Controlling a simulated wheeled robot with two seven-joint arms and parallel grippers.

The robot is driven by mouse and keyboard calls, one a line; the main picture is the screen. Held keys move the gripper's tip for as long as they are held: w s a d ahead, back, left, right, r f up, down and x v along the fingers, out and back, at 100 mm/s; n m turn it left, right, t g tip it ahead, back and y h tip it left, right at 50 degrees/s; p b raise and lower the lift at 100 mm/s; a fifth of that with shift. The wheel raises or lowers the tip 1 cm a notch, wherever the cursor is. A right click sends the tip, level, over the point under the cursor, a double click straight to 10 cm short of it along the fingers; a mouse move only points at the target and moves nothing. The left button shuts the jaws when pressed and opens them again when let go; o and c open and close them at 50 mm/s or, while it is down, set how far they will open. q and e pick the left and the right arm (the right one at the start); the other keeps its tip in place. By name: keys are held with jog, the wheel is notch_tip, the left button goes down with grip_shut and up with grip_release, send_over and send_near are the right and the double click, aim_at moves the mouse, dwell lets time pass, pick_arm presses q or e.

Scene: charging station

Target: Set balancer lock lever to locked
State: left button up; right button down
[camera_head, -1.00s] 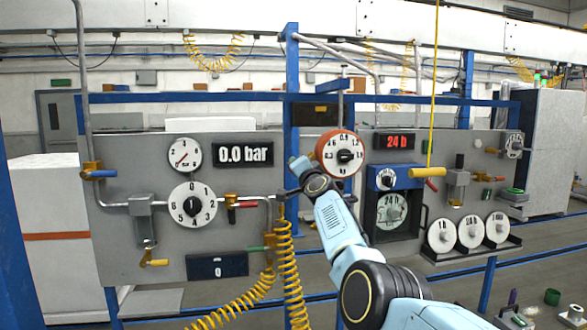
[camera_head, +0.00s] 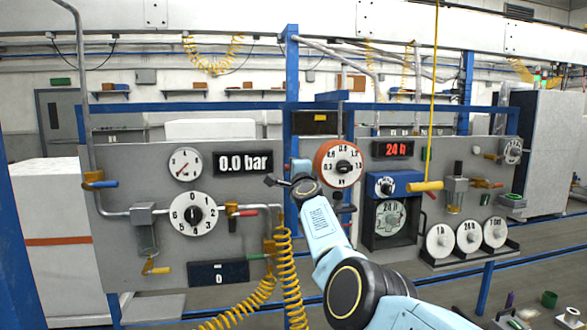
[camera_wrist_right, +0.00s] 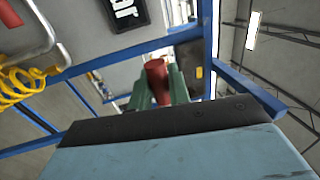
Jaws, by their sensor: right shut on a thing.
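My right gripper (camera_wrist_right: 158,90) is shut on a red cylindrical handle (camera_wrist_right: 155,72), held between its green fingers in the right wrist view. What this handle is fixed to is hidden there, and I cannot tell its lock setting. In the head view the right wrist (camera_head: 302,185) reaches up just left of and below the round red-rimmed dial (camera_head: 342,164), which hangs under a blue beam. The wrist hides the handle and fingertips in that view. My left gripper is not in view.
A grey panel with a 0.0 bar display (camera_head: 243,163) and a numbered dial (camera_head: 194,214) stands left. Yellow coiled hose (camera_head: 289,270) hangs near my arm. A yellow handle (camera_head: 426,186) hangs on a yellow cord at right, before the blue box (camera_head: 395,184).

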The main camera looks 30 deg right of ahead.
jog(key=shift+r, duration=0.1)
dwell(0.3)
jog(key=c, duration=1.6)
grip_release()
jog(key=shift+c, duration=0.2)
jog(key=shift+s+a+r, duration=0.25)
jog(key=shift+a+r, duration=0.05)
jog(key=shift+a, duration=0.15)
jog(key=v, duration=1.3)
jog(key=shift+d+f+b, duration=0.3)
jog(key=shift+d+f, duration=0.05)
jog(key=shift+w, duration=0.1)
